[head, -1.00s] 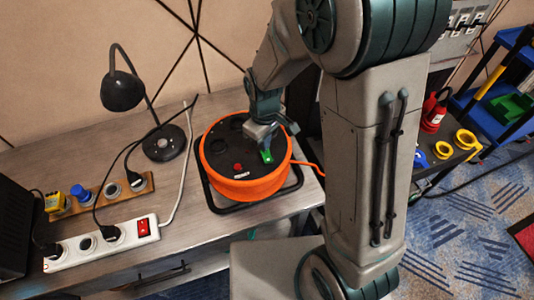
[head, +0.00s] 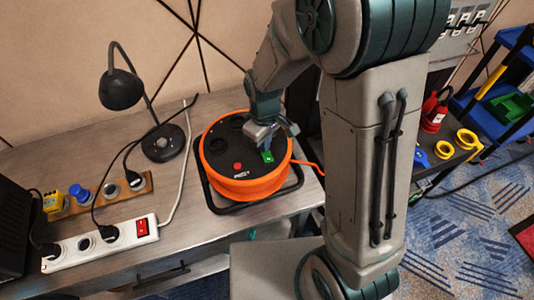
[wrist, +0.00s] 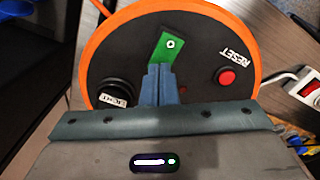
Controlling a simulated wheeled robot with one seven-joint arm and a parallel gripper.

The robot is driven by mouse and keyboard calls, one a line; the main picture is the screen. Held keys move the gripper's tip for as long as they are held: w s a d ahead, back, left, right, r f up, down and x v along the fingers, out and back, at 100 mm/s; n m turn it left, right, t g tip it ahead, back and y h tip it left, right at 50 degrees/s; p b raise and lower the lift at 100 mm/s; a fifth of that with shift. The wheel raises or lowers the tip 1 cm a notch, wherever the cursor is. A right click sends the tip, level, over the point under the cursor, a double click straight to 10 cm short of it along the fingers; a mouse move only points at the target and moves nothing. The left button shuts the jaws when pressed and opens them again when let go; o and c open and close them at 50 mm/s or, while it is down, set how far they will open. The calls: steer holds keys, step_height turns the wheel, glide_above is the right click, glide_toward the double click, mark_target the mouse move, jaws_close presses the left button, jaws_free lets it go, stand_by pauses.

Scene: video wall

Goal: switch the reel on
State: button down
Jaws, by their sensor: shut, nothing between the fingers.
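The cable reel (head: 240,165) is an orange drum with a black face, lying on the desk in a black frame. A green switch (head: 267,156) is on its face; in the wrist view the green switch (wrist: 166,48) lies just ahead of my fingertips. A red reset button (head: 237,166) sits on the same face and also shows in the wrist view (wrist: 226,77). My gripper (head: 266,145) is over the reel's face beside the switch, shut and empty. In the wrist view its fingertips (wrist: 158,70) are at the switch's near end; I cannot tell whether they touch it.
A white power strip (head: 105,243) with a red switch lies at the desk's front left. A black desk lamp (head: 163,143) stands behind it, near a wooden board (head: 135,190) with sockets. Bare desk (head: 185,215) lies left of the reel.

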steer(key=shift+f+b, duration=0.4)
steer(key=shift+f, duration=0.1)
steer(key=shift+r+p, duration=2.6)
steer(key=shift+r, duration=1)
steer(key=s+d+r+m+t, duration=0.3)
steer(key=s+d+r+m, duration=0.6)
steer(key=s+d+r, duration=0.3)
steer(key=shift+s+r+t+b, duration=0.3)
steer(key=shift+s+r+t, duration=0.1)
steer(key=shift+r, duration=1.4)
